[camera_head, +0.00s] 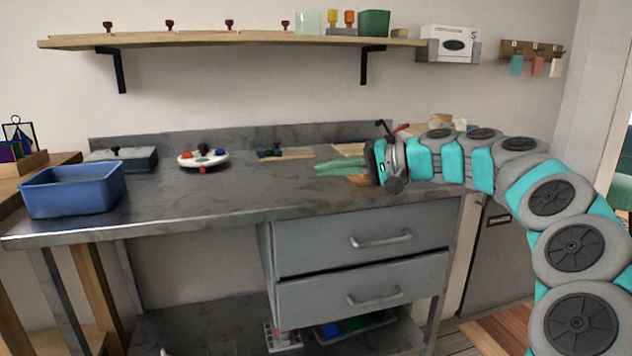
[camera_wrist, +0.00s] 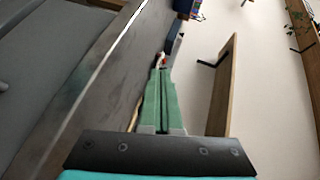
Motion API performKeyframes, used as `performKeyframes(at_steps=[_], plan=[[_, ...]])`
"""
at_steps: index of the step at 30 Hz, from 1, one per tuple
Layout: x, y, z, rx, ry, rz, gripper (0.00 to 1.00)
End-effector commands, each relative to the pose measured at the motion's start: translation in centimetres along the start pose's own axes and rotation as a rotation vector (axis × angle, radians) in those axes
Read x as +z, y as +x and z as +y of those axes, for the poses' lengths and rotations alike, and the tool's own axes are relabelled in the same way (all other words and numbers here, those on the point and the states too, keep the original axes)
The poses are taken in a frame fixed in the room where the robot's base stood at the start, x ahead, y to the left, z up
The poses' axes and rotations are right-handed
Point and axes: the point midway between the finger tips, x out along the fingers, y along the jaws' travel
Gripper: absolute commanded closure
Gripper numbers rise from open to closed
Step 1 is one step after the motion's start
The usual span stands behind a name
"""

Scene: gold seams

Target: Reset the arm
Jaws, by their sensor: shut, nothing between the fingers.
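My arm reaches in from the right in the head view, with its teal and grey links curving over the right end of the grey workbench (camera_head: 260,195). My gripper (camera_head: 318,170) has green fingers that point left above the bench top. In the wrist view the gripper (camera_wrist: 160,75) shows its two green fingers lying together, shut and empty. The fingers hide part of the bench behind them, and the arm hides some items at the bench's right end.
A blue bin (camera_head: 75,192) stands at the bench's left end. A white round dish (camera_head: 203,160) with coloured knobs and a grey box (camera_head: 122,160) sit further back. A wooden shelf (camera_head: 230,38) hangs above. Two drawers (camera_head: 350,265) are shut below. The bench's front middle is clear.

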Motion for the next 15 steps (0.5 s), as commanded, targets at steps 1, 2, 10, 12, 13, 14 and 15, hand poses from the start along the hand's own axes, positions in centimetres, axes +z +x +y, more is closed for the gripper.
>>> performKeyframes(at_steps=[1,2,10,12,13,14,15], plan=[[0.9,0.2,-0.2,0.012,-0.006,-0.014,1.0],[1.4,0.4,-0.2,0.02,-0.009,-0.022,1.0],[7.9,2.0,0.3,0.141,-0.049,-0.123,1.0],[10.3,2.4,0.9,0.192,-0.061,-0.158,1.0],[11.4,2.5,1.2,0.216,-0.069,-0.172,1.0],[12.6,2.5,1.5,0.243,-0.077,-0.189,1.0],[14.5,2.6,2.3,0.287,-0.087,-0.214,1.0]])
